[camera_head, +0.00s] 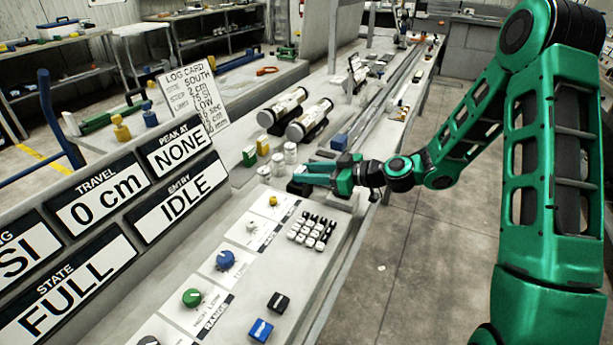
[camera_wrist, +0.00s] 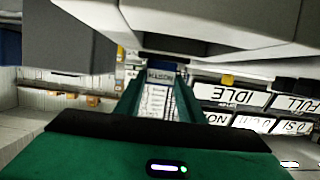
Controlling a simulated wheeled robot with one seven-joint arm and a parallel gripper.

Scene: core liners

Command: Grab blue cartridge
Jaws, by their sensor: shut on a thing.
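A blue block (camera_head: 339,141), which looks like the blue cartridge, stands on the bench just behind my gripper in the head view. My gripper (camera_head: 312,172) reaches in from the right, low over the bench, its fingers pointing left. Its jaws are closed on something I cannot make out. In the wrist view the two green fingers (camera_wrist: 158,92) point away with a narrow gap, and a white lettered card shows beyond them. A green block (camera_head: 250,156) and a yellow block (camera_head: 263,146) stand to the left of my gripper.
Several small white cylinders (camera_head: 278,163) stand close to the left of my fingertips. Two larger white cylinders (camera_head: 289,103) lie in dark cradles behind. Display signs (camera_head: 95,205) rise on the left.

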